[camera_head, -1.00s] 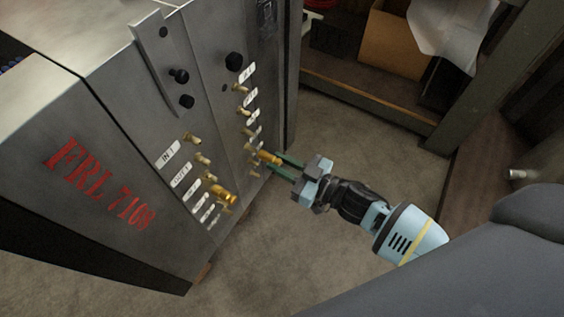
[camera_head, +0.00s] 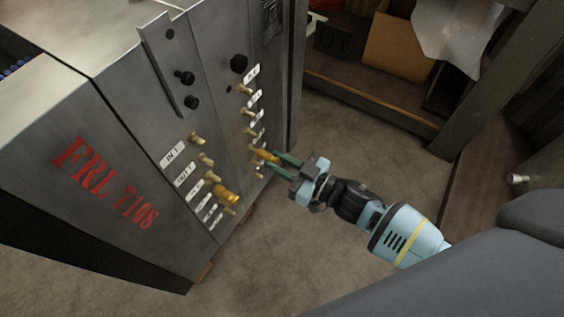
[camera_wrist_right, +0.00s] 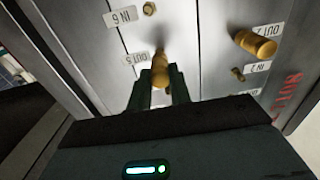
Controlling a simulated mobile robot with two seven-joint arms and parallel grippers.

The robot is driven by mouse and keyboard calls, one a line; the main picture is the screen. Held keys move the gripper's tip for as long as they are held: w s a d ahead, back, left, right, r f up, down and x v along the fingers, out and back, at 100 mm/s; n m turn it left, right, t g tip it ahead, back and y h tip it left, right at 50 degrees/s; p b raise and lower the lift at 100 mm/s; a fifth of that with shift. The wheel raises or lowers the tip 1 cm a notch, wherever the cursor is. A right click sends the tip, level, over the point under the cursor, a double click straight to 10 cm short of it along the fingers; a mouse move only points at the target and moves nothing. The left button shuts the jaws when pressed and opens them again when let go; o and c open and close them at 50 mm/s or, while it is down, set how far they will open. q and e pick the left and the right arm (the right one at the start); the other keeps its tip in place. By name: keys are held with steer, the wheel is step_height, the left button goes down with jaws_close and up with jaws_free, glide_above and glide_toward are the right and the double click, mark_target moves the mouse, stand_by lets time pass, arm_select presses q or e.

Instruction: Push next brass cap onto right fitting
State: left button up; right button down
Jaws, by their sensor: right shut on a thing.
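My right gripper (camera_head: 279,160) is shut on a brass cap (camera_head: 264,155) at the lower part of the right column of fittings. The cap points at the panel. In the right wrist view the cap (camera_wrist_right: 160,72) sits between the green fingertips (camera_wrist_right: 160,86), beside the "OUT 5" label. The fitting behind it is mostly hidden, and I cannot tell how far the cap is on it. Another brass cap (camera_head: 228,196) is on a fitting low in the left column; it also shows in the right wrist view (camera_wrist_right: 256,44). My left gripper is not in view.
The grey metal cabinet panel (camera_head: 140,120) carries several bare brass fittings (camera_head: 196,139) with white labels and black knobs (camera_head: 239,63) above. Open floor (camera_head: 350,140) lies right of it. A wooden shelf with a cardboard box (camera_head: 398,47) stands at the back.

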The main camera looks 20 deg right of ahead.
steer(key=shift+x, duration=1.1)
stand_by(0.6)
steer(key=c, duration=0.8)
jaws_free()
steer(key=shift+s+d, duration=0.1)
steer(key=shift+p+v, duration=1.35)
steer(key=shift+v, duration=1.95)
